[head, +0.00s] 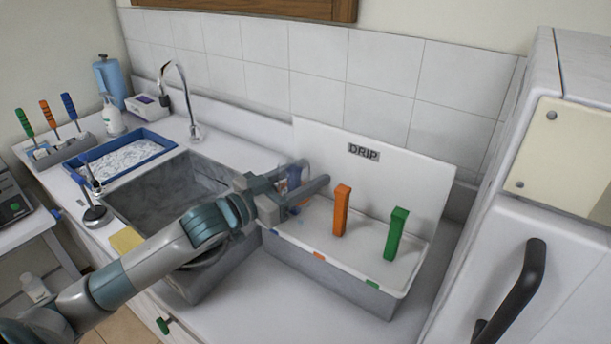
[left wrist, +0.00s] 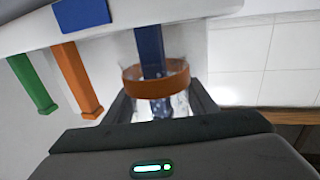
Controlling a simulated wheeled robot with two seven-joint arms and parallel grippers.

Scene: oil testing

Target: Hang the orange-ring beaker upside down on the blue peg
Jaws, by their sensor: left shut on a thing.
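My left gripper (head: 308,176) is shut on the clear orange-ring beaker (head: 283,187) at the left end of the drip rack. In the left wrist view the beaker's orange ring (left wrist: 155,84) sits between my fingers (left wrist: 160,108). The blue peg (left wrist: 149,45) runs into the ring, and blue shows on through the clear glass, so the beaker appears to be around the peg. In the head view the blue peg (head: 294,176) is mostly hidden by the gripper and glass. How far down the beaker sits is unclear. My right gripper is not in view.
The white drip rack (head: 325,262) also holds a bare orange peg (head: 341,210) and a bare green peg (head: 396,234). A sink (head: 165,192) and faucet (head: 190,105) stand to the left. A white cabinet (head: 500,220) with a black handle is at right.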

